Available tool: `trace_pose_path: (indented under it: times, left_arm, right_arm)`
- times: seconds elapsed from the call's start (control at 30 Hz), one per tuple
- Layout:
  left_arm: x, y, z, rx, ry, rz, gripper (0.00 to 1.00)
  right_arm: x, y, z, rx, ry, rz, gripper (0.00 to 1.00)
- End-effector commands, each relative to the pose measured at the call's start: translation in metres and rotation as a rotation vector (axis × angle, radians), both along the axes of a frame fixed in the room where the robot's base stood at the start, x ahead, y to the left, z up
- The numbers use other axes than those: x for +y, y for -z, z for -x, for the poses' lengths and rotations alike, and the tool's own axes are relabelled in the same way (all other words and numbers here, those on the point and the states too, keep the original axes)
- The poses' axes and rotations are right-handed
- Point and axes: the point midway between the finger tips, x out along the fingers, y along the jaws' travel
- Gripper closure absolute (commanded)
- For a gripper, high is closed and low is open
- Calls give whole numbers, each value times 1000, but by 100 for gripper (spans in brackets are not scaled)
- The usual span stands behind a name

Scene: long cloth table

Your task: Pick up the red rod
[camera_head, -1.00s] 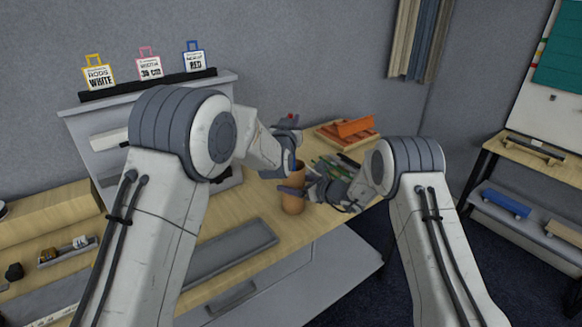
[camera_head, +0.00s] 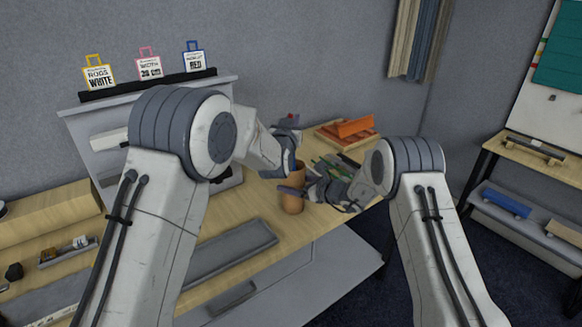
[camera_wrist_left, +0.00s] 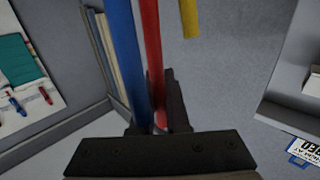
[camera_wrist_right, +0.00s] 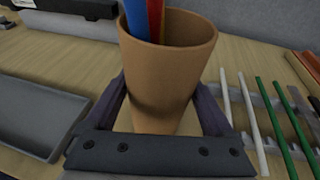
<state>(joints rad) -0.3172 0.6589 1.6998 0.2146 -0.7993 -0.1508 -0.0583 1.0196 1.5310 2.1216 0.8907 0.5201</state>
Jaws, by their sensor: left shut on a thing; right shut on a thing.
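A brown cup (camera_head: 292,203) stands upright on the table; it also shows in the right wrist view (camera_wrist_right: 165,75). My right gripper (camera_head: 300,192) is shut around the cup's sides. The red rod (camera_wrist_left: 152,45) runs between the fingers of my left gripper (camera_wrist_left: 158,108), which is shut on it above the cup. A blue rod (camera_wrist_left: 126,50) lies close along the left of the red rod, so whether it is also touched is unclear. A yellow rod (camera_wrist_left: 190,18) is to the right. Red and blue rods (camera_wrist_right: 140,18) stand in the cup in the right wrist view.
A rack with green and white rods (camera_wrist_right: 270,120) lies right of the cup. A grey tray (camera_wrist_right: 40,115) lies to its left. An orange holder (camera_head: 352,128) stands at the back. Signs (camera_head: 195,57) stand on the cabinet at the back left.

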Motion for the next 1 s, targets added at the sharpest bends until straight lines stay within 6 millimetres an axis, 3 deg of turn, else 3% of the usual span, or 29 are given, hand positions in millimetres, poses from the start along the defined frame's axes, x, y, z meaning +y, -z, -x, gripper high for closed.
trace_pose_path:
  times: [0.4,0.57,0.73,1.0]
  left_arm:
    - [0,-1,0,-1,0,0,100]
    - [0,-11,0,-4,0,1,100]
    - [0,-44,0,-8,-1,3,100]
    - [0,-122,0,-8,-1,2,100]
  right_arm:
    - [0,0,0,-1,0,-1,67]
    - [0,0,0,-1,0,-1,67]
    - [0,0,0,0,0,0,67]
    - [0,0,0,-1,0,-1,67]
